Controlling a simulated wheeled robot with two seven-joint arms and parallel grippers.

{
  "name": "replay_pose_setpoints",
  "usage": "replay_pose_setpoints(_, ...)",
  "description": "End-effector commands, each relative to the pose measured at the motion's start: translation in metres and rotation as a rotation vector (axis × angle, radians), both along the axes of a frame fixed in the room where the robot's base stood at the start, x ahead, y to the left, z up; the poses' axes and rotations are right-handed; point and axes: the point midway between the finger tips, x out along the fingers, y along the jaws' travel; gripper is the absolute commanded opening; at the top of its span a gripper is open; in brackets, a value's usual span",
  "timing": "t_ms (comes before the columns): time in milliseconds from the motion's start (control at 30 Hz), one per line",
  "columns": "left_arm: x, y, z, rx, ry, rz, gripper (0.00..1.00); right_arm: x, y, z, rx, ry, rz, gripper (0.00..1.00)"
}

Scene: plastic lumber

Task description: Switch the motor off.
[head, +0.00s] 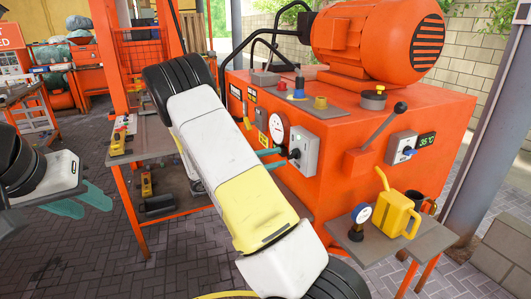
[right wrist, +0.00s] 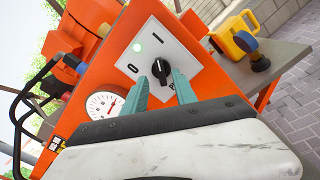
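The motor (head: 375,40) is a large orange unit on top of an orange machine cabinet. On its front is a light grey switch box (head: 305,140) with a black rotary knob, partly hidden by my right arm in the head view. My left gripper (head: 82,203) is open and empty at far left, away from the cabinet.
A round gauge (head: 279,129) is left of the switch box. To the right are a lever (head: 385,124) and a box with a green 35 °C display (head: 427,142).

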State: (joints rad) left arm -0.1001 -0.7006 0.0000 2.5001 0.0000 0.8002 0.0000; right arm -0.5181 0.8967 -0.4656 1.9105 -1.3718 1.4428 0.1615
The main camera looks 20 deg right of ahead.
Motion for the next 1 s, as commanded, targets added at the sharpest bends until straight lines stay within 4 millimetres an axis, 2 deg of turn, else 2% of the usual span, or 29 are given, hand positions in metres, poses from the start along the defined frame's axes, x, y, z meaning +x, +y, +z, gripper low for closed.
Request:
replay_pose_setpoints(100, 0.000, 0.000, 0.000, 0.000, 0.000, 0.000, 0.36, 0.001, -0.019, 0.000, 0.001, 0.000, -0.003, 0.34)
replay_pose_setpoints(233, 0.000, 0.000, 0.000, 0.000, 0.000, 0.000, 0.36, 0.002, -0.033, 0.000, 0.001, 0.001, -0.002, 0.34)
replay_pose_setpoints(600, 0.000, 0.000, 0.000, 0.000, 0.000, 0.000, 0.36, 0.003, -0.040, 0.000, 0.001, 0.001, 0.001, 0.34)
replay_pose_setpoints(767, 0.000, 0.000, 0.000, 0.000, 0.000, 0.000, 0.36, 0.003, -0.039, 0.000, 0.002, 0.000, 0.000, 0.02)
replay_pose_setpoints(1000, 0.000, 0.000, 0.000, 0.000, 0.001, 0.000, 0.36, 0.003, -0.039, 0.000, 0.002, 0.002, 0.000, 0.00)
